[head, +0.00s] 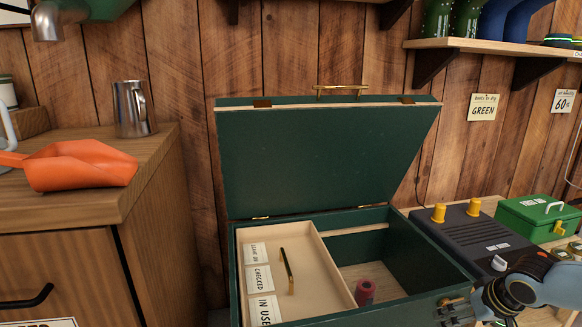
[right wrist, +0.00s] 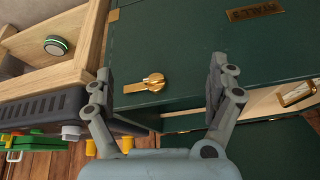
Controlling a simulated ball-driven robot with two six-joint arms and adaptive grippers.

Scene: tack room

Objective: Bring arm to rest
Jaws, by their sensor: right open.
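My right gripper (head: 453,311) comes in at the bottom right of the head view, at the front right corner of an open green chest (head: 420,255). In the right wrist view the right gripper (right wrist: 162,78) has its two fingers wide apart, with nothing between them. I cannot tell whether a finger touches the chest. My left gripper is in neither view.
The chest's lid (head: 320,155) stands raised. Inside are a labelled tray (head: 315,262) and a red cylinder (head: 365,292). A dark box with yellow knobs (head: 468,238) and a green case (head: 535,215) stand to the right. An orange scoop (head: 80,167) lies on the left cabinet.

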